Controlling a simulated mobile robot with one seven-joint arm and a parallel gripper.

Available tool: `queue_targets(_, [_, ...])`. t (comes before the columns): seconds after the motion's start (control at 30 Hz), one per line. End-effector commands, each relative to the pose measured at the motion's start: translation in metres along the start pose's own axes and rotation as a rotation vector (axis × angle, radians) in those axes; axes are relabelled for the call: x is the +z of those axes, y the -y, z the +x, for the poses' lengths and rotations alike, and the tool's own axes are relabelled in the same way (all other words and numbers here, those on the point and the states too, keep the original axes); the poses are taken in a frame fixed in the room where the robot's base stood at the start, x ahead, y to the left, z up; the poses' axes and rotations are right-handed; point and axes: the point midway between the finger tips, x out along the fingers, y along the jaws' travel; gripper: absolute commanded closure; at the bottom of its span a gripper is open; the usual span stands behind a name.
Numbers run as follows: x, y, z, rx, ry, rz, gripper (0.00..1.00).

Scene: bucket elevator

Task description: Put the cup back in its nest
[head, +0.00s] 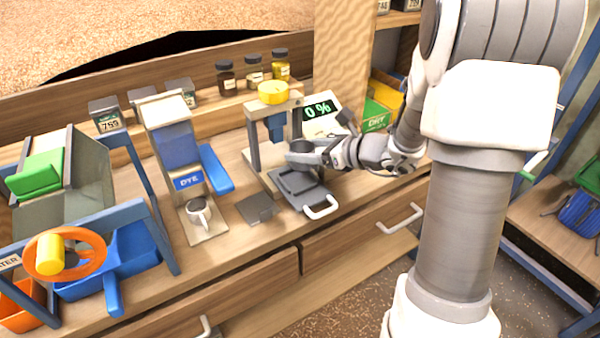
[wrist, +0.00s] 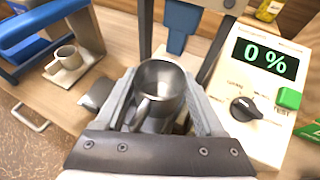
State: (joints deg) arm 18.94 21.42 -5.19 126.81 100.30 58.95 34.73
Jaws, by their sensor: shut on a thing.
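My gripper (head: 312,155) is shut on a grey metal cup (wrist: 160,82), which sits upright between the fingers with its handle towards the wrist camera. The cup looks empty inside. In the head view the held cup (head: 300,147) is in front of the press frame (head: 252,135), above a grey drawer-like tray (head: 292,184) with a recess and a white handle. Which part is the nest I cannot tell for sure, and the cup's underside is hidden. Another, pale cup (head: 199,214) stands on the base of the DYE stand (head: 186,182).
A meter box (wrist: 262,85) reading 0 % stands right of the press. A small grey plate (head: 257,208) lies left of the tray. A blue lever (head: 215,168) sticks out beside the DYE stand. Jars (head: 254,70) line the back ledge. The front bench edge is clear.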

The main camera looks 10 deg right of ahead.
Motion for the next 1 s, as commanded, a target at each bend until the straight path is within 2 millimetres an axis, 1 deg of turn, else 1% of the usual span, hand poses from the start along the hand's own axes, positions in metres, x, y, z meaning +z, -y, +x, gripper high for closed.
queue_targets(0.03, [-0.004, -0.006, 0.004, 0.002, 0.000, 0.000, 1.00])
queue_targets(0.1, [-0.004, -0.010, 0.006, 0.000, 0.001, -0.001, 1.00])
queue_targets(0.23, [-0.011, -0.013, 0.010, 0.000, 0.000, 0.001, 1.00])
queue_targets(0.4, [-0.036, -0.013, 0.020, 0.001, -0.002, 0.003, 1.00])
queue_targets(0.47, [-0.042, -0.012, 0.022, 0.000, -0.001, 0.002, 1.00])
queue_targets(0.73, [-0.042, -0.012, 0.022, -0.001, 0.001, -0.001, 1.00])
queue_targets(0.87, [-0.046, -0.012, 0.024, -0.001, 0.001, -0.001, 1.00])
queue_targets(0.9, [-0.045, -0.012, 0.024, -0.001, 0.001, -0.001, 0.26])
queue_targets(0.97, [-0.045, -0.012, 0.024, -0.001, 0.000, -0.001, 0.15])
queue_targets(1.0, [-0.045, -0.012, 0.024, -0.001, 0.000, 0.000, 0.07])
